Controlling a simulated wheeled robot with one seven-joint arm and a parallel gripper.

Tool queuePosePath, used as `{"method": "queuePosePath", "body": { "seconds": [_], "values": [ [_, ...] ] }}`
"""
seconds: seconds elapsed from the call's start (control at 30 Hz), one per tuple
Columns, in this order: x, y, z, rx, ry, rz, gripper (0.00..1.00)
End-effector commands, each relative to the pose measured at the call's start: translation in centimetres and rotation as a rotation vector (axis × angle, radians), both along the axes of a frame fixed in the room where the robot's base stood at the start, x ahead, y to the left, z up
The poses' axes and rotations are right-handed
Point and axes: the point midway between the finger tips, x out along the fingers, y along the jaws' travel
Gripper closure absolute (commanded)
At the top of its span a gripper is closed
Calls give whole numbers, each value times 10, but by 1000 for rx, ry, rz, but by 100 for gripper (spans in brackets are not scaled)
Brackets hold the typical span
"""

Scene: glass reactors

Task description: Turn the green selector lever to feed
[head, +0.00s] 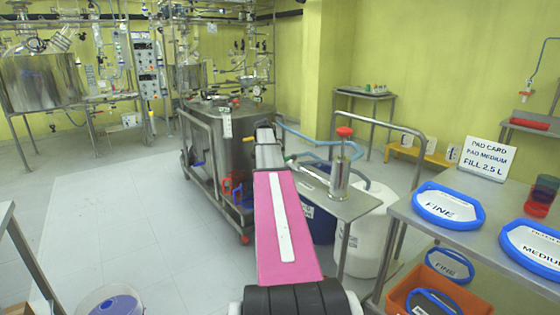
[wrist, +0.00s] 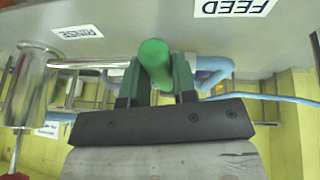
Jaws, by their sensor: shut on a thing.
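The green selector lever (wrist: 155,58) shows in the wrist view as a round green grip, seen nearly end-on. My gripper (wrist: 158,82) has its two dark green fingers on either side of it and is shut on it. The wrist picture is upside down. A FEED label (wrist: 233,7) is at upper right and a RINSE label (wrist: 82,32) at upper left, both on the grey steel surface. The lever grip lies between the two labels across the picture. In the head view my arm hides the gripper and the lever.
A steel cylinder with a red top (head: 340,165) stands on a small side table (head: 350,205), right of my arm. A steel tank (head: 228,140) on a wheeled frame is ahead. Blue hoses (head: 305,137) run behind. A bench with blue-rimmed pads (head: 448,206) is at right.

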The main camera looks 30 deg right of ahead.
Motion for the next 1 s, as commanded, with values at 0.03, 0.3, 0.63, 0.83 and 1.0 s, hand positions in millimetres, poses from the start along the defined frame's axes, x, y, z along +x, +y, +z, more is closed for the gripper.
{"method": "queuePosePath", "body": {
  "seconds": [0.03,0.3,0.63,0.83,1.0],
  "values": [
    [2,0,0,0,-1,-5,100],
    [2,0,0,1,-2,-17,100],
    [2,0,0,1,-2,-17,48],
    [2,0,0,1,-1,-15,48],
    [3,4,10,0,-3,-14,48]
  ]
}}
